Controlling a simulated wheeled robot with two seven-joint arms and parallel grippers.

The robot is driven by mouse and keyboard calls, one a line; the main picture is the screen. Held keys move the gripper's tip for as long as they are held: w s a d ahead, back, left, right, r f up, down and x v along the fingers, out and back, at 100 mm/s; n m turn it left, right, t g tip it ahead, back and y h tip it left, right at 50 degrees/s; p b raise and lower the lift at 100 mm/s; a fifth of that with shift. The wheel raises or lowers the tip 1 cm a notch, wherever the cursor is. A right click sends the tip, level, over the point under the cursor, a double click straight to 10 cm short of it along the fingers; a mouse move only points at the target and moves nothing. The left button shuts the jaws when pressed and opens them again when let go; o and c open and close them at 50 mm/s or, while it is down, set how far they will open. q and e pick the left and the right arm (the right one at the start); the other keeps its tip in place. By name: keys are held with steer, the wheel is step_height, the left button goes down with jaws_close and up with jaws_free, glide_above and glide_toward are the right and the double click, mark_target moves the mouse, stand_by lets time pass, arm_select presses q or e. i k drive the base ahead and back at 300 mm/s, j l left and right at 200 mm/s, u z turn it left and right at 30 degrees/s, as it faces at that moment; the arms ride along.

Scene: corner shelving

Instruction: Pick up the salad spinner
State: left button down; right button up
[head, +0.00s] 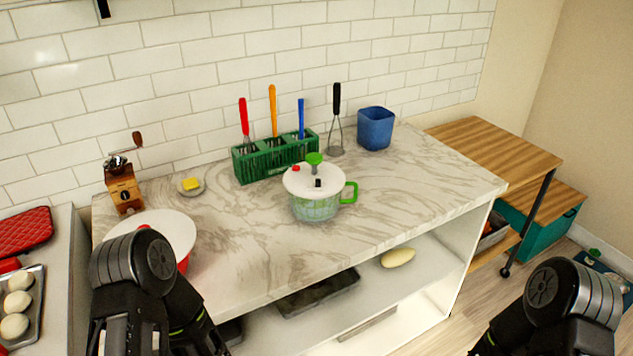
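The salad spinner (315,208) stands upright on the marble counter, near the middle of the head view. It has a white lid (303,183) with a green knob (314,159), a clear greenish bowl and a green handle (350,191) on its right side. My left arm shows at the lower left and my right arm at the lower right, both well apart from the spinner. Neither gripper's fingers can be seen.
The counter (425,185) is clear right of the spinner.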

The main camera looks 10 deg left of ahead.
mark_target(310, 204)
steer(key=i+l+u, duration=0.1)
steer(key=l, duration=0.35)
steer(key=i+l+u, duration=0.15)
steer(key=l, duration=0.35)
steer(key=i+l+u, duration=0.1)
steer(key=l, duration=0.35)
steer(key=i+l+u, duration=0.1)
steer(key=l, duration=0.4)
steer(key=i+l+u, duration=0.15)
steer(key=l, duration=0.35)
